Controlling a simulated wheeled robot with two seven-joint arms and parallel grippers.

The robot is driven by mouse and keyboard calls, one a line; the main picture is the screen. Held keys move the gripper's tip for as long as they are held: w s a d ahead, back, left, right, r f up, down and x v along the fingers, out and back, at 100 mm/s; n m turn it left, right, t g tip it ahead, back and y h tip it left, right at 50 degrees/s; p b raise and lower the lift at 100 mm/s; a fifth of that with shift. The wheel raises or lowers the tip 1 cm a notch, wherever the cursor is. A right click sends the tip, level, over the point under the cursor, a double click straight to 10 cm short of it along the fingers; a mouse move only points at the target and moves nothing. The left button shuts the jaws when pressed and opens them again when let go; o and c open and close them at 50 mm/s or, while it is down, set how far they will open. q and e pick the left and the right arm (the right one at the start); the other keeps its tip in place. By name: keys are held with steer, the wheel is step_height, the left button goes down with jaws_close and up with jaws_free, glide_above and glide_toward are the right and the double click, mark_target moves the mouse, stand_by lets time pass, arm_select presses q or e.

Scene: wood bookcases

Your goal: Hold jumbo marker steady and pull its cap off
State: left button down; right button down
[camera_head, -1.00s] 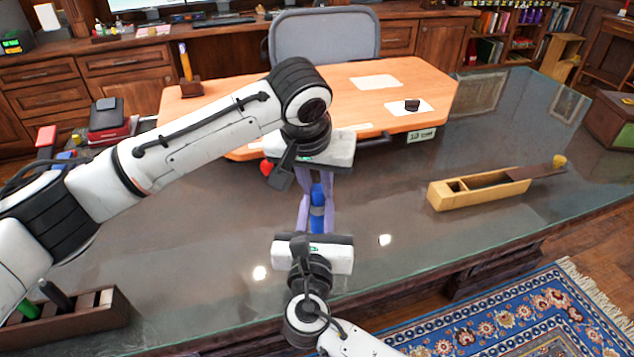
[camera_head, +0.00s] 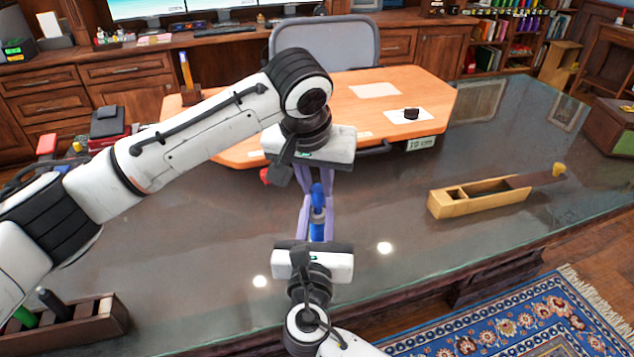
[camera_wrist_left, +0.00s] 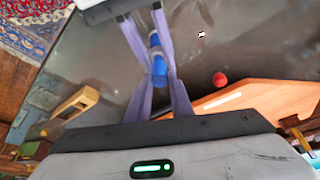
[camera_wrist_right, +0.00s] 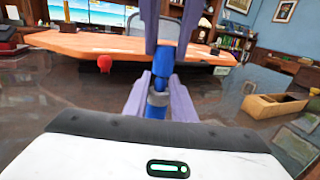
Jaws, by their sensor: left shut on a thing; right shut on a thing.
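A thick blue marker (camera_head: 318,233) with grey bands stands between my two grippers in the middle of the head view, over the glass-topped desk. My left gripper (camera_head: 317,193) reaches in from the far side and is shut on its far part. My right gripper (camera_head: 317,213) is shut on its near part from the near side. The marker also shows between purple fingers in the left wrist view (camera_wrist_left: 158,66) and right wrist view (camera_wrist_right: 158,110). The fingers partly hide it, and I cannot tell whether cap and barrel are apart.
An orange board (camera_head: 350,98) lies behind the grippers. A red round object (camera_wrist_right: 104,63) sits near its front edge. A yellow wooden box (camera_head: 480,192) is at right, and a slotted wooden holder (camera_head: 100,328) with markers at front left. The glass desk is clear around the grippers.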

mark_target(317, 190)
arm_select(q)
steer(key=shift+r, duration=2)
arm_select(e)
steer(key=c, duration=1.4)
jaws_free()
